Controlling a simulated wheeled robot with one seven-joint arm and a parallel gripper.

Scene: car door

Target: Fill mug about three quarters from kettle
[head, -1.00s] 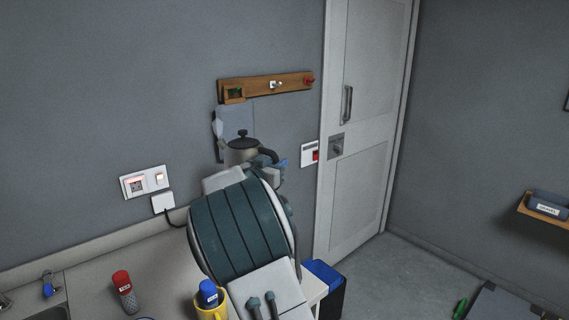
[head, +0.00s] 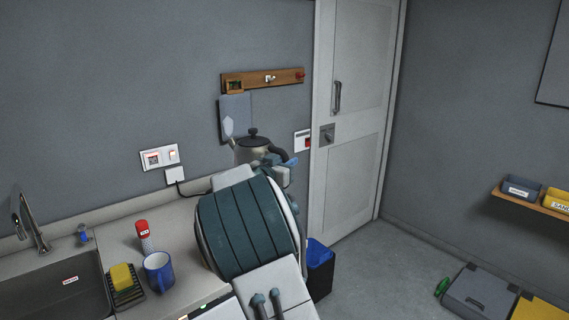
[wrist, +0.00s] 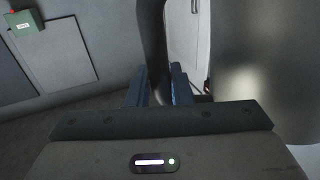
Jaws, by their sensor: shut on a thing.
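A grey metal kettle (head: 249,150) with a black lid and dark handle is held up in front of the wall, beyond my arm. It looks about upright. My gripper (wrist: 161,88) is shut on the kettle's dark handle (wrist: 153,45), and the kettle's body (wrist: 265,60) fills the right of the wrist view. In the head view my arm hides most of the gripper and the kettle's lower part. A blue mug (head: 159,272) stands upright on the counter, left of my arm and well apart from the kettle. I cannot see what is inside it.
A red-capped container (head: 144,235) stands just behind the mug. A sponge (head: 121,277) on a dark rack and the sink (head: 60,292) with its tap (head: 32,228) lie to the left. A bin (head: 319,268) stands right of the counter, before the door (head: 352,120).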

